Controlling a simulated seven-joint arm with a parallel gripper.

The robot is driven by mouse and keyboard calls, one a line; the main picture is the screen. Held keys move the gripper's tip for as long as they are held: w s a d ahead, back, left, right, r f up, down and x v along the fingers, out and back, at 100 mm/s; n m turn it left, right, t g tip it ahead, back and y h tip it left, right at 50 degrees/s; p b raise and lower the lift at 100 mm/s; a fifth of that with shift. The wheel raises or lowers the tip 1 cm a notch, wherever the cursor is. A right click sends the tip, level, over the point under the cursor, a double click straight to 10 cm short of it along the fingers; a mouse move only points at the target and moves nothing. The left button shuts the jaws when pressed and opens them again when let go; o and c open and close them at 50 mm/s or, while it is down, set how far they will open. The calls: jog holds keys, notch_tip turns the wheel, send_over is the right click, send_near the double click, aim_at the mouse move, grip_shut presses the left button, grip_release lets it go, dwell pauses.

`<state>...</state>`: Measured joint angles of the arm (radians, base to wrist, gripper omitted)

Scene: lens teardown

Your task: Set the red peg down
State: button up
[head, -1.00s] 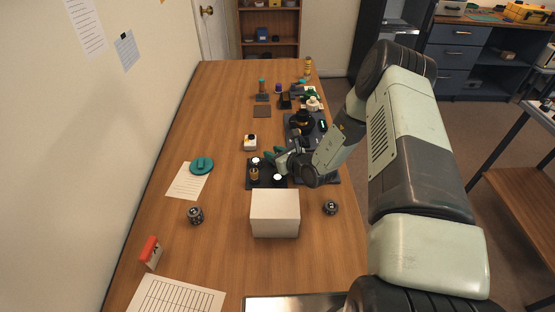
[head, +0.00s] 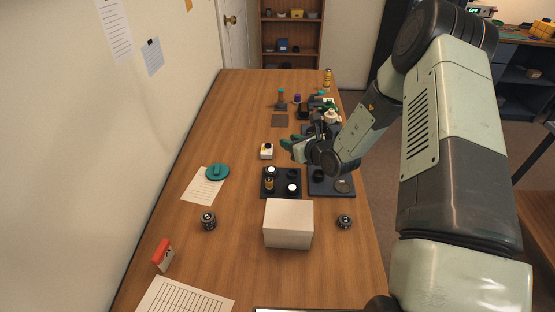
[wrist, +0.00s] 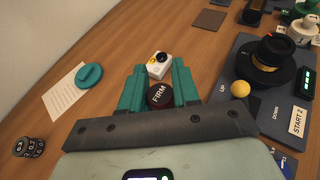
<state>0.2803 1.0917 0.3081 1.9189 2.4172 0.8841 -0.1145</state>
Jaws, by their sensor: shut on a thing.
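My gripper (wrist: 160,95) is shut on a dark red-brown round-topped peg (wrist: 160,94) marked FIRM, held between its teal fingers in the wrist view. Only the peg's top shows; its lower end is hidden. In the head view my gripper (head: 292,147) is beyond a small dark tray (head: 281,194), over the middle of the table. The held peg is too small to make out there. The tray holds several round pieces, some with white tops and one brass-coloured. I cannot tell the height above the table.
A dark board (wrist: 236,106) with a black stepped piece (wrist: 268,62) and a yellow ball (wrist: 240,89) lies right of the gripper. A small white-and-yellow block (wrist: 160,65) stands just beyond the fingers. A white box (head: 288,223) stands in front of the tray. Left wood is mostly clear.

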jog(key=n+g+y, duration=0.5)
jog(key=n+g, duration=0.4)
send_over(206, 198)
notch_tip(206, 198, down, 5)
jog(key=shift+s+f, duration=0.1)
jog(key=shift+f, duration=2)
jog(key=shift+f, duration=0.2)
jog(key=o, duration=1)
jog(key=shift+o, duration=0.2)
